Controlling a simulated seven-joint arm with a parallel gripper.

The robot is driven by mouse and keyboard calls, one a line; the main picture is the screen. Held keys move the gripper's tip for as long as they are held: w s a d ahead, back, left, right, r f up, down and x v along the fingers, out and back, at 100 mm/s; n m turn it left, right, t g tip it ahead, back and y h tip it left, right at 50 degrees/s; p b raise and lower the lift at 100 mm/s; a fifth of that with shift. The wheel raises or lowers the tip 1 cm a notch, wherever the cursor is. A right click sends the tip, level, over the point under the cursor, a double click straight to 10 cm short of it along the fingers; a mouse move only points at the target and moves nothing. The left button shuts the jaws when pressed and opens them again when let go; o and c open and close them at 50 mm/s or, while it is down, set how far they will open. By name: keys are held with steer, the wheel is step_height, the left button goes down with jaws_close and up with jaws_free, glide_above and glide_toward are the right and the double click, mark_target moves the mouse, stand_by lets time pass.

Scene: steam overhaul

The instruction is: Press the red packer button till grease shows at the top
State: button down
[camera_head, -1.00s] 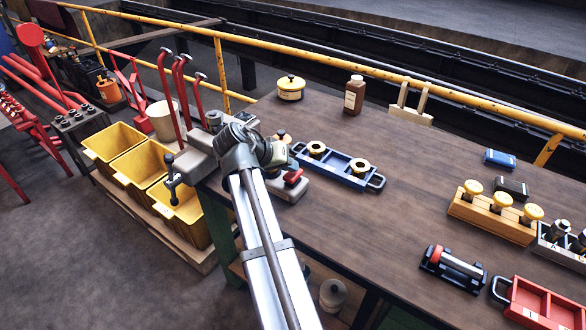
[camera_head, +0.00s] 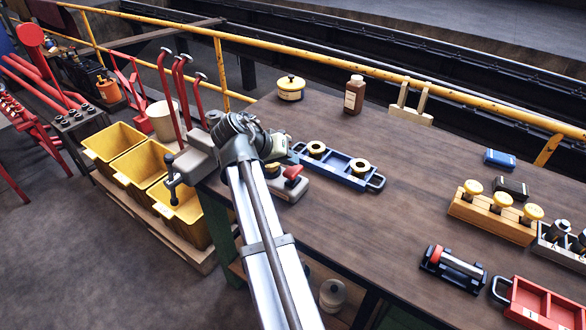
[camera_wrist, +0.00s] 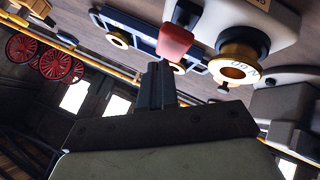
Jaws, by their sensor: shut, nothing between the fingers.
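The red packer button (camera_head: 293,172) stands on a pale packer body (camera_head: 288,187) at the near left of the bench. In the wrist view the red button (camera_wrist: 176,42) is just beyond my fingertips; I cannot tell whether they touch. My gripper (camera_head: 280,148) is above and behind the button in the head view. In the wrist view its dark fingers (camera_wrist: 160,72) are shut and empty. A gold-ringed bearing (camera_wrist: 235,68) with a dark collar sits on the packer beside the button. I cannot make out any grease on it.
A blue tray (camera_head: 340,167) with two gold-ringed pieces lies just right of the packer. A grey vise (camera_head: 195,158) and red levers (camera_head: 182,90) are on the left. A yellow tin (camera_head: 291,88) and brown bottle (camera_head: 354,95) stand behind. The bench middle is clear.

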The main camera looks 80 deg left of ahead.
mark_target(290, 170)
steer(key=shift+r, duration=0.3)
steer(key=shift+r, duration=2.45)
